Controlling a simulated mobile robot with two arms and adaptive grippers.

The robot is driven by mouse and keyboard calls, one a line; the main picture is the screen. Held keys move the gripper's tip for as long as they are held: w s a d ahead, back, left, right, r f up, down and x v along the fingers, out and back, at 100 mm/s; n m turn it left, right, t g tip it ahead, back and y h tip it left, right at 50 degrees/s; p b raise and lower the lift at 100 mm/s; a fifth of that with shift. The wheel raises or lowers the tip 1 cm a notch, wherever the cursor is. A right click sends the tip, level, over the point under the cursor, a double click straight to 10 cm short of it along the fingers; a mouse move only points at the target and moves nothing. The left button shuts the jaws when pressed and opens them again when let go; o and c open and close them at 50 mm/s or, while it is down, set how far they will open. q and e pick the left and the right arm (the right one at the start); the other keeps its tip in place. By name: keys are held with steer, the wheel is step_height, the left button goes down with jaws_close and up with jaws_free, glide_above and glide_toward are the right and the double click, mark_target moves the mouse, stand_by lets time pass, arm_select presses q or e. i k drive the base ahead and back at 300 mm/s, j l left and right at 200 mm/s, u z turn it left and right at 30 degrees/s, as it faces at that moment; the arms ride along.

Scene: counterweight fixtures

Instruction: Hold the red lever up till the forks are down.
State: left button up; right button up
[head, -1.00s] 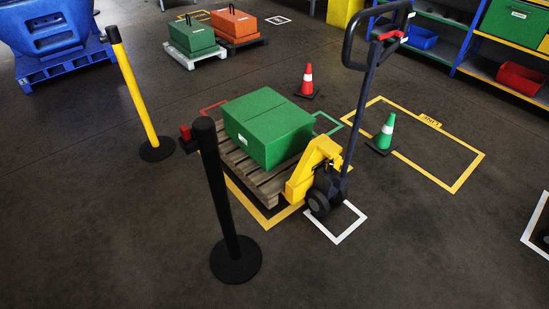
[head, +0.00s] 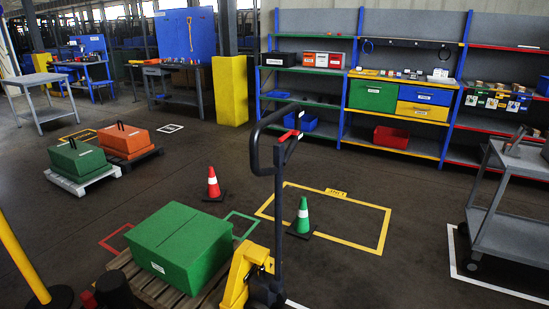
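A yellow pallet jack (head: 244,272) stands at the lower middle of the head view, with its dark handle (head: 277,150) rising upright. The red lever (head: 288,135) is on the handle's loop near the top. A wooden pallet (head: 178,296) bears a green box (head: 178,246) beside the jack. The forks are hidden under the pallet and the frame's lower edge, so I cannot tell their height. Neither of my grippers shows in the view.
An orange-white cone (head: 213,184) and a green-white cone (head: 302,216) stand behind the jack. A yellow floor outline (head: 384,232) lies to the right. A grey cart (head: 515,195) stands at right, shelves (head: 370,140) behind. A yellow post (head: 22,258) is at left.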

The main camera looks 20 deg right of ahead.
mark_target(293, 132)
steer(key=i+l+z, duration=0.2)
steer(key=i, duration=0.6)
steer(key=i+l+z, duration=0.15)
steer(key=i, duration=0.6)
